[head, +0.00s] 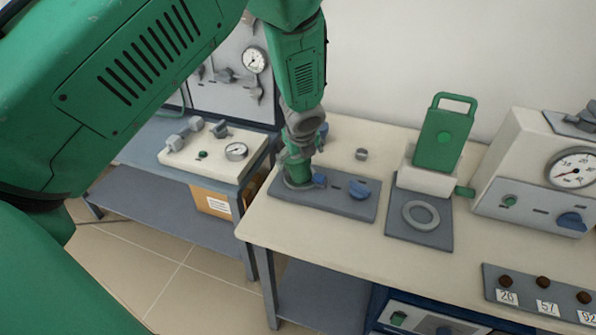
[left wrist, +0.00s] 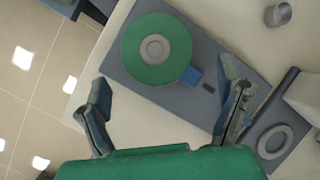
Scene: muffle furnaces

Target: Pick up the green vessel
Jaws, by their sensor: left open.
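The green vessel (head: 298,174) stands on the left end of a dark grey base plate with a blue knob, on the bench. In the left wrist view I see the vessel from above as a green disc (left wrist: 132,52) with a grey round centre. My left gripper (head: 301,150) is directly above the vessel in the head view and partly hides it. In the left wrist view my left gripper (left wrist: 164,75) has its fingers spread wide, with the disc beyond them and nothing between the pads. My right gripper is not in view.
A blue knob (head: 359,189) sits on the same base plate. A green handled plate (head: 442,135) on a white block and a grey plate with a ring (head: 421,215) stand to the right. A gauge box (head: 527,180) is further right. A small grey cylinder (head: 361,154) is behind.

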